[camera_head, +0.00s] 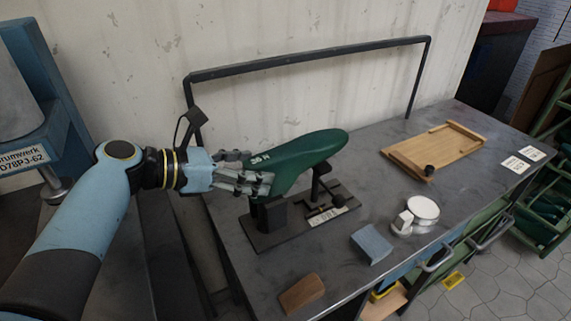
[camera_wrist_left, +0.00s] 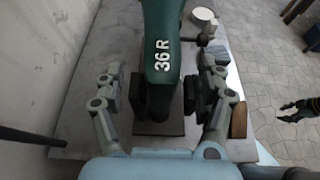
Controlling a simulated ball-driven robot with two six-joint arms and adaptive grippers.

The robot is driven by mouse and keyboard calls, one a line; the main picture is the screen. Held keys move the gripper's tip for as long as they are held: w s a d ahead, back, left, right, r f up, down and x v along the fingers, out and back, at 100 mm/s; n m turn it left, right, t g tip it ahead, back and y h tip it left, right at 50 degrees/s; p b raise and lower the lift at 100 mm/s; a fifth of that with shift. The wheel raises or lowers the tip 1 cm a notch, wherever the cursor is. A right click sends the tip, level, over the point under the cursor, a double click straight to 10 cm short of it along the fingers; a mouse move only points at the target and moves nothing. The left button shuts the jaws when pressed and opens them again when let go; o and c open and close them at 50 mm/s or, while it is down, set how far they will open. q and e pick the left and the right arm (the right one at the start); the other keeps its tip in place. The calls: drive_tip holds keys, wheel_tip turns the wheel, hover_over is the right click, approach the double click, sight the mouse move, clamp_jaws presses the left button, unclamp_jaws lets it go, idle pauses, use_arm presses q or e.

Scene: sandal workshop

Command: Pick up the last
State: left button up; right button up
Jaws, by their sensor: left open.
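The last (camera_head: 310,150) is a dark green foot form marked 36 R. It sits tilted on a black stand (camera_head: 262,240) near the table's left end. In the left wrist view the last (camera_wrist_left: 161,22) runs down the middle, above the stand's base (camera_wrist_left: 160,128). My left gripper (camera_head: 258,182) is open at the marked end of the last. In the left wrist view its fingers (camera_wrist_left: 160,82) stand on either side of the last, with a visible gap on the left side. Contact on the right side is unclear.
On the grey table (camera_head: 225,215) are a brown block (camera_head: 302,293), a blue-grey block (camera_head: 372,244), a white round item (camera_head: 423,209) and a wooden board (camera_head: 435,152). A dark rail (camera_head: 300,61) runs along the back.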

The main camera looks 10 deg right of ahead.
sight(275, 168)
use_arm(q)
drive_tip(key=x, duration=0.5)
drive_tip(key=shift+d+f+b, duration=0.15)
drive_tip(key=shift+d+b, duration=0.15)
drive_tip(key=shift+b, duration=0.1)
drive_tip(key=shift+c, duration=0.4)
drive_tip(key=c, duration=1.2)
